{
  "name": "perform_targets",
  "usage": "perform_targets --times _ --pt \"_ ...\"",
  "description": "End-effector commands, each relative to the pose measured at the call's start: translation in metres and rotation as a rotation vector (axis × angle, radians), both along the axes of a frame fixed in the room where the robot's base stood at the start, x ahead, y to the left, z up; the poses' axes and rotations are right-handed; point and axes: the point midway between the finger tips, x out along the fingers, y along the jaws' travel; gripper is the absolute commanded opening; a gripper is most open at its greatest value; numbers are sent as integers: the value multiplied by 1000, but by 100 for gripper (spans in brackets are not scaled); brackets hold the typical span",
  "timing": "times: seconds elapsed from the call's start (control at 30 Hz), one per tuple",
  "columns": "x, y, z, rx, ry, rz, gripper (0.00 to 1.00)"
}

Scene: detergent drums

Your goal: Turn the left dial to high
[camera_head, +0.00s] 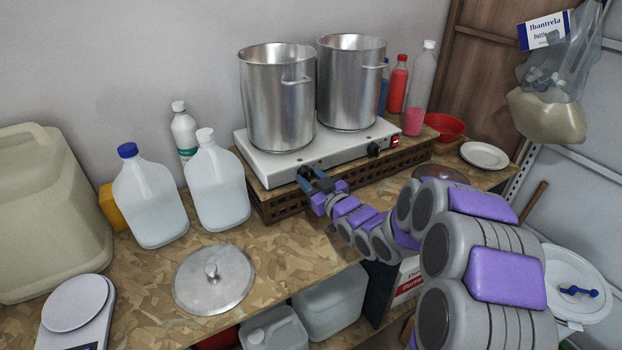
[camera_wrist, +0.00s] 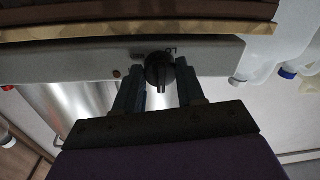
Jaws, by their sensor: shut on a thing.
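The hot plate (camera_head: 270,165) is a white two-burner unit with two metal pots on it. My gripper (camera_head: 307,175) is at its front panel, by the left end. In the wrist view, which is upside down, my gripper (camera_wrist: 160,80) has its two dark fingers on either side of the black left dial (camera_wrist: 159,72), shut on it. A pale line marks the dial; the panel markings are too small and dark to read. In the head view the left dial is mostly hidden by the fingers. The right dial (camera_head: 374,150) is black and free, near a red switch (camera_head: 395,140).
The left pot (camera_head: 277,100) and right pot (camera_head: 350,85) stand on the burners. The hot plate rests on a brown latticed stand (camera_head: 345,180). Two clear jugs (camera_head: 150,200) stand to the left. A metal lid (camera_head: 213,280) lies on the counter in front.

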Motion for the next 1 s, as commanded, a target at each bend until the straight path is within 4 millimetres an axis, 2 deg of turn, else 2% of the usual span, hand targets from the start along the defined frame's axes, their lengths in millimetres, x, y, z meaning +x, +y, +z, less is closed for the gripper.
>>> perform_targets --times 0.37,1.0 --pt "0 -1 3 149 108 -2 8" --pt "0 -1 0 646 443 -5 8"
